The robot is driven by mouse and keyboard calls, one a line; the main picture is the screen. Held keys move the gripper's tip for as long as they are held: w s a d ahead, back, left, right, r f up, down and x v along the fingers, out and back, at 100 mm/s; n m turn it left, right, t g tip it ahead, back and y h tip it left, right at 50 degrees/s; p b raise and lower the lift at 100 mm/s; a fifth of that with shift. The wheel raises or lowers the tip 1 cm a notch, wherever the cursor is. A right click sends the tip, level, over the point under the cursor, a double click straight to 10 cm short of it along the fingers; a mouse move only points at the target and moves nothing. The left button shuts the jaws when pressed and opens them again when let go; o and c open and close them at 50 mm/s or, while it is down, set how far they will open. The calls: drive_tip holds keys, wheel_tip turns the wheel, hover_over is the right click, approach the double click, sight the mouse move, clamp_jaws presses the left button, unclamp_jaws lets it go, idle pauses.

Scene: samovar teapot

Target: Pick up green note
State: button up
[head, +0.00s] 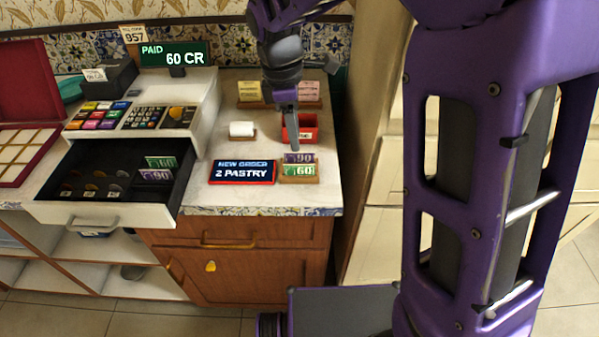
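A green note marked 60 (299,171) stands in a small wooden holder (312,181) near the front of the counter, with a purple note marked 90 (298,158) just behind it. Another green note (161,162) lies in the open cash drawer, beside a purple note (156,175). My gripper (294,143) points down over the counter, just behind and above the holder, in front of the red box. I see its fingers as one narrow shape, so their gap is hidden. No note shows in it.
A red box (308,128), a white roll (241,129) and an order sign (242,172) are close around my gripper. Yellow cards (249,91) and pink cards (309,91) stand at the back. The drawer (75,213) juts out at left, below the register keys (97,115).

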sight(299, 172)
drive_tip(key=f, duration=0.2)
drive_tip(key=f+b, duration=0.1)
drive_tip(key=f, duration=0.2)
drive_tip(key=d+f, duration=0.1)
drive_tip(key=f, duration=0.2)
drive_tip(key=shift+s+b, duration=0.2)
drive_tip(key=shift+b, duration=0.1)
drive_tip(key=shift+a, duration=0.1)
clamp_jaws()
